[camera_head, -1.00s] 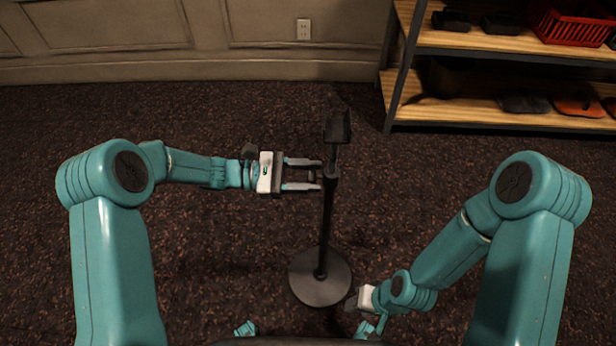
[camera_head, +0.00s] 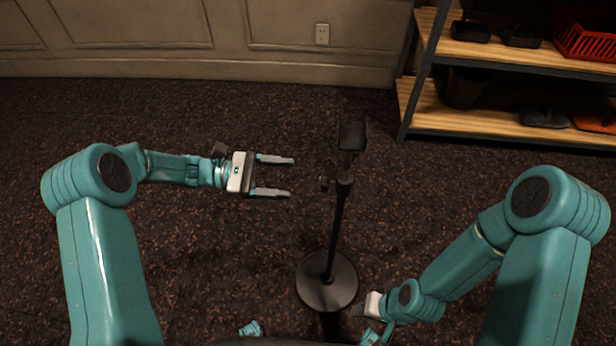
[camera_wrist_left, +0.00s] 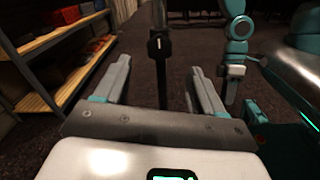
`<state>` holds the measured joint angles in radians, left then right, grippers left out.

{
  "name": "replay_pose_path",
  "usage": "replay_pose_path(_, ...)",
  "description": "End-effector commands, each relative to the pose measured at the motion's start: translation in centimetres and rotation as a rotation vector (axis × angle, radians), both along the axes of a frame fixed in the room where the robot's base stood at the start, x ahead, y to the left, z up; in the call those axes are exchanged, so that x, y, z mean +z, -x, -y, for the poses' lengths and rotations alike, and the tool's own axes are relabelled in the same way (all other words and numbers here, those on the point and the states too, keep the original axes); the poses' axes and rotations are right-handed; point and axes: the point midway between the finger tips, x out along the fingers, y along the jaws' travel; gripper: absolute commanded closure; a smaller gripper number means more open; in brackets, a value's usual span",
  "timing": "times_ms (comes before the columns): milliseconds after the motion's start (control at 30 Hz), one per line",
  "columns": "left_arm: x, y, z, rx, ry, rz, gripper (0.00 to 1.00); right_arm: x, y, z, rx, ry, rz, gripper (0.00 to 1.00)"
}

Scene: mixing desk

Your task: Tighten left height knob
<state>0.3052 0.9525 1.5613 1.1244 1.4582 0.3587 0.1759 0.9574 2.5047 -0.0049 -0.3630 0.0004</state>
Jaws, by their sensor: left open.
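A black stand (camera_head: 337,225) rises upright from a round base (camera_head: 327,282) on the carpet. Its small dark height knob (camera_head: 323,184) sticks out to the left of the pole, below the dark head (camera_head: 351,135). My left gripper (camera_head: 291,176) is open and empty, left of the knob and apart from it, with its fingers pointing at the pole. In the left wrist view the knob (camera_wrist_left: 158,43) shows on the pole, between and beyond the two open fingers. My right gripper (camera_head: 362,306) is low beside the base; its fingers are too dark to read.
A shelf unit (camera_head: 470,115) with a red basket (camera_head: 585,38) and dark items stands at the back right. A panelled wall with an outlet (camera_head: 322,34) is behind. The carpet (camera_head: 235,255) left of the stand is clear.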

Motion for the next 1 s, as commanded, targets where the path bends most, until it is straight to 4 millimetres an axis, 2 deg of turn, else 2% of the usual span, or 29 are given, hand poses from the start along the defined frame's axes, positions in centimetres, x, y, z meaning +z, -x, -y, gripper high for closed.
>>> replay_pose_path(33,0.0,-0.1,-1.4,0.005,-0.001,0.002,0.31,0.1,0.0,0.0,0.0,0.0,0.0,0.61)
replay_pose_path(100,0.0,-0.1,-3.0,0.005,0.0,0.001,0.31,0.1,0.0,0.0,0.0,0.0,0.0,0.61)
replay_pose_path(200,0.0,0.0,-4.9,0.003,-0.001,0.002,0.31,0.2,0.0,0.0,0.0,0.0,0.0,0.61)
replay_pose_path(333,0.0,0.0,-6.5,0.002,0.0,0.001,0.31,0.2,0.0,0.0,0.0,0.0,0.0,0.61)
replay_pose_path(500,0.0,0.0,-7.2,-0.001,0.001,0.001,0.31,0.2,0.0,0.0,0.0,0.0,0.0,0.61)
replay_pose_path(1000,-0.3,0.1,-7.0,-0.003,-0.008,-0.002,0.31,0.2,0.0,0.0,0.0,0.0,0.0,0.61)
